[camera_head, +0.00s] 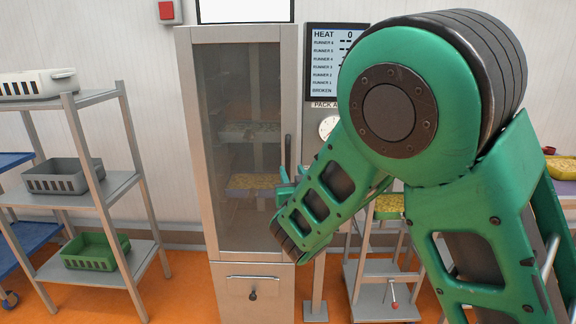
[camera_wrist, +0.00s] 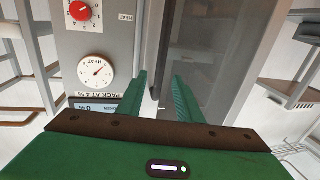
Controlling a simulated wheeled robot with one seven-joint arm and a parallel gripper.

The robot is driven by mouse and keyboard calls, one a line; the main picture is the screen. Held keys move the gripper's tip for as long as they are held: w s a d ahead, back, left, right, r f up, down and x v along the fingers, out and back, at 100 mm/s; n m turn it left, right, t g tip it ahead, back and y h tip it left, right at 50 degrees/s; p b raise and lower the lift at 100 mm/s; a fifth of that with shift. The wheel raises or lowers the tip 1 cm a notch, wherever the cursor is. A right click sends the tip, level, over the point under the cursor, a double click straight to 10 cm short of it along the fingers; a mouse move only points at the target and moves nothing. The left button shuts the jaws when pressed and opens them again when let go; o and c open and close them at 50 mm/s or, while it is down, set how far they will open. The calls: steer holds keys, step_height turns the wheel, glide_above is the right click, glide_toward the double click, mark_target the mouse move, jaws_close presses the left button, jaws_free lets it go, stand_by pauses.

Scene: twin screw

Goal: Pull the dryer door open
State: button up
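The dryer is a tall grey cabinet with a glass door (camera_head: 235,240), which looks shut. Its dark vertical handle (camera_head: 288,152) is on the door's right side. Trays with yellow pieces show dimly behind the glass. My gripper (camera_head: 284,183) is at the handle's lower part, partly hidden by my own arm. In the wrist view my gripper (camera_wrist: 161,76) has its two green fingers apart, and the dark handle (camera_wrist: 163,45) runs down between their tips. Whether a finger touches it I cannot tell. The door glass (camera_wrist: 205,50) lies right of the handle there.
A panel reading HEAT 0 (camera_head: 335,62) stands right of the dryer; a red knob (camera_wrist: 80,11) and a heat dial (camera_wrist: 95,71) show close to the fingers. A shelf rack (camera_head: 95,190) with bins stands left. Orange floor (camera_head: 185,295) is free before the dryer.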

mark_target(288, 164)
steer(key=w, duration=0.2)
steer(key=w+a, duration=0.1)
steer(key=w, duration=0.4)
steer(key=shift+w+a, duration=0.25)
steer(key=shift+w, duration=0.05)
jaws_close()
